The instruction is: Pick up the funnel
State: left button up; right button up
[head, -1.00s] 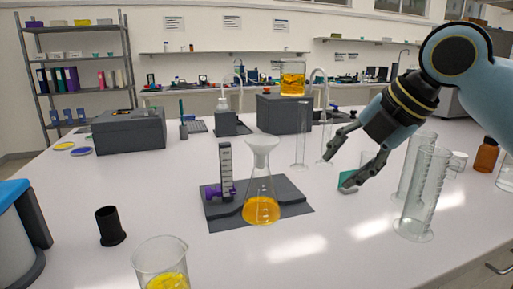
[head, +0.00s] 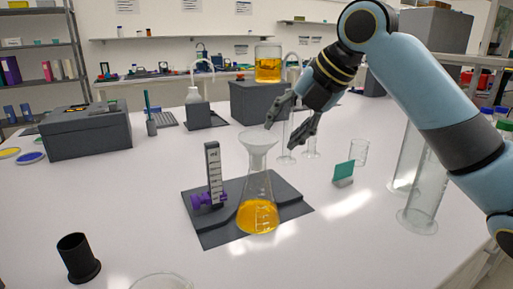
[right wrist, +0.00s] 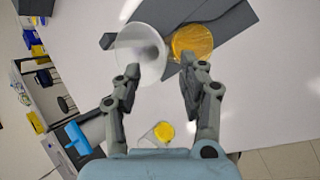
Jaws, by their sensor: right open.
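The white translucent funnel (head: 258,139) sits upright in the neck of a conical flask (head: 257,190) holding orange liquid. In the right wrist view the funnel (right wrist: 140,50) shows from above as a pale disc beside the flask's orange liquid (right wrist: 193,42). My right gripper (head: 280,135) is open and empty, just right of the funnel's rim at about its height in the head view. In the right wrist view its fingers (right wrist: 160,66) are spread, the left fingertip overlapping the funnel's edge. I cannot tell whether they touch. My left gripper is not in view.
The flask stands on a dark base (head: 290,200) beside a small upright scale (head: 213,170) with a purple clamp. A black cup (head: 77,258) stands front left. The bench front is mostly clear.

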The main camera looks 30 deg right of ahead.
aim_at(272, 141)
jog(key=x, duration=0.4)
jog(key=shift+w+a+f+p, duration=0.2)
jog(key=shift+w+a+p, duration=0.05)
jog(key=shift+a+p, duration=0.05)
jog(key=shift+w+f, duration=0.15)
jog(key=shift+c, duration=2.1)
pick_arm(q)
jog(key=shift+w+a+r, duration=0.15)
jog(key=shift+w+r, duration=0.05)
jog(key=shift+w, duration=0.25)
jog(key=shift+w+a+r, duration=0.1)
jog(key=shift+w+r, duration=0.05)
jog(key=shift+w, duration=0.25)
pick_arm(e)
grip_shut()
